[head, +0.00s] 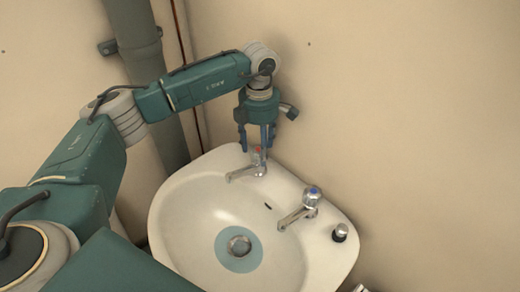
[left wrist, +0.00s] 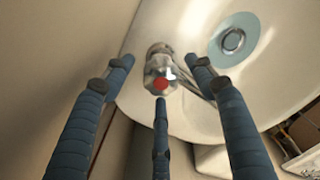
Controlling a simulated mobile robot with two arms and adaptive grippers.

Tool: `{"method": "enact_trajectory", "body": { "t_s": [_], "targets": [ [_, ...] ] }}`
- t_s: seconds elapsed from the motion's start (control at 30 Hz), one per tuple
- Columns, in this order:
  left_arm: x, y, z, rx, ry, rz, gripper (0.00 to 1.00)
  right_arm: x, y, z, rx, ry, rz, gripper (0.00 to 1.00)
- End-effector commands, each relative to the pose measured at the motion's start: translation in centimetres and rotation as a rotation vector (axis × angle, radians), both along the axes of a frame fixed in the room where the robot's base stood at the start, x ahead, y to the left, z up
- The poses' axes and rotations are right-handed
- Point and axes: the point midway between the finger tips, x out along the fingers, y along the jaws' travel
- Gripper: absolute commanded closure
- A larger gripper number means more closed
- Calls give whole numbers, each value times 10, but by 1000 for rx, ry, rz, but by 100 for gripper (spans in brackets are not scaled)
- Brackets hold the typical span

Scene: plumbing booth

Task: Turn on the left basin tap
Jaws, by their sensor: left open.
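The left basin tap (head: 255,166) has a chrome body and a red-marked top, and stands at the back left rim of the white basin (head: 185,210). My left gripper (head: 257,145) points down directly above it, fingers open. In the left wrist view the tap's red-dotted head (left wrist: 160,84) lies between and beyond the three spread fingers of the left gripper (left wrist: 160,88). I cannot tell whether any finger touches the tap. My right gripper is in neither view.
A second chrome tap with a blue mark (head: 312,196) stands at the right of the basin. A small black-topped chrome fitting (head: 340,232) sits on the right rim. A grey vertical pipe (head: 150,75) runs up the wall at the left. The basin bowl is empty.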

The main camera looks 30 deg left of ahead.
Motion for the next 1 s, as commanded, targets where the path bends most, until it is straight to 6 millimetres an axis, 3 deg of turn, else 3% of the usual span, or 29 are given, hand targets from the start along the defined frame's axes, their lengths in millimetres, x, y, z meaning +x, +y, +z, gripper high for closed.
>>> {"method": "enact_trajectory", "body": {
  "t_s": [0.3,0.5,0.7,1.0],
  "targets": [
    [2,-2,67,-2,-6,-3,44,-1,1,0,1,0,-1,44],
    [2,-3,98,-2,-4,-3,44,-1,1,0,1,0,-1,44],
    [1,-3,109,-2,-2,-3,44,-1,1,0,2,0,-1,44],
    [1,-3,110,-2,-2,-3,44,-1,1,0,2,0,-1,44]
  ]
}}
